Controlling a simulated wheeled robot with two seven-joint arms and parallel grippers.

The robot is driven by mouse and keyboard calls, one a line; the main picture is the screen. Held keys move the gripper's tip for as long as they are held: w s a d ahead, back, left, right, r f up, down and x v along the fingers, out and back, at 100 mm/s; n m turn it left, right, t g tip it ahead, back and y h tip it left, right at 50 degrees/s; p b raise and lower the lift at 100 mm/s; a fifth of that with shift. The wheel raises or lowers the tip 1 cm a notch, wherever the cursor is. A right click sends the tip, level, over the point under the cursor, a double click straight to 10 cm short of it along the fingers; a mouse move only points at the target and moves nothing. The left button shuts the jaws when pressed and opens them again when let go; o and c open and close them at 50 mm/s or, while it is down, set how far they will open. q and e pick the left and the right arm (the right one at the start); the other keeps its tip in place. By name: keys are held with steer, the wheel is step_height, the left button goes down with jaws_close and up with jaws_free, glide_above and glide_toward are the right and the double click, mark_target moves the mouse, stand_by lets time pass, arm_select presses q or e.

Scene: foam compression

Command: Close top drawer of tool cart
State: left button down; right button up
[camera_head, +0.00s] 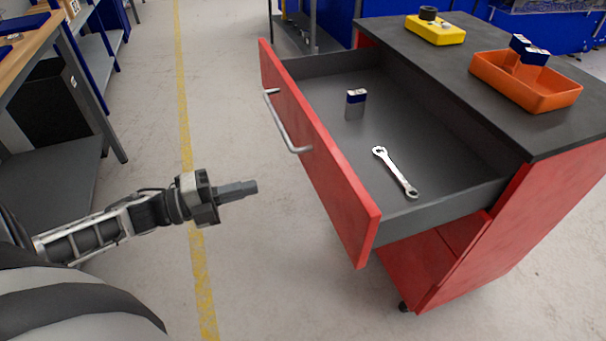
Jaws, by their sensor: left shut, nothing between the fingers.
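The red tool cart (545,215) with a dark top stands at the right. Its top drawer (320,150) is pulled far out toward the left, with a red front and a silver bar handle (283,122). Inside the drawer lie a silver wrench (396,173) and a small blue and white box (355,103). My left gripper (252,187) is shut and empty. It points right at the drawer front, with a clear gap between its tips and the red panel. My right gripper does not show.
On the cart top (480,50) are a yellow case (435,32) and an orange bin (525,88) holding a blue and white item. A workbench (45,50) stands at the upper left. The floor between is clear, with a yellow line (184,100).

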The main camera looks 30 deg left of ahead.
mark_target(318, 171)
arm_select(q)
steer(key=x, duration=1.2)
steer(key=shift+w, duration=0.1)
